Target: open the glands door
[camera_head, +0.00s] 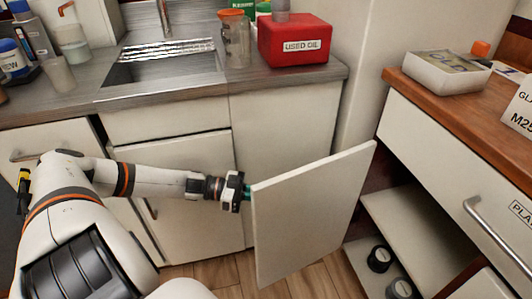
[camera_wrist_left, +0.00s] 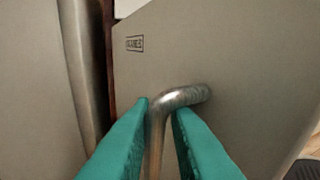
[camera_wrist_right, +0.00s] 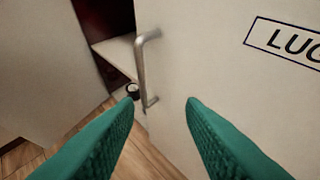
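The glands door (camera_head: 312,215) is a pale panel standing swung open from the right-hand cabinet, with shelves showing behind it. In the left wrist view its face (camera_wrist_left: 225,50) carries a small dark label (camera_wrist_left: 135,43), too blurred to read surely. My left gripper (camera_head: 246,192) is at the door's left edge. In the left wrist view its green fingers (camera_wrist_left: 160,112) are close around the metal bar handle (camera_wrist_left: 182,97), one on each side. My right gripper (camera_wrist_right: 160,103) is open and empty, out of the head view, facing a door labelled "LUG…" (camera_wrist_right: 220,80) with a bar handle (camera_wrist_right: 143,70).
Inside the opened cabinet are a shelf (camera_head: 385,215) and black round items (camera_head: 379,258). The cabinet's wooden top (camera_head: 445,105) holds a white tray (camera_head: 446,75). A sink counter (camera_head: 285,82) with a red "USED OIL" can (camera_head: 293,40) stands behind. Wooden floor shows below.

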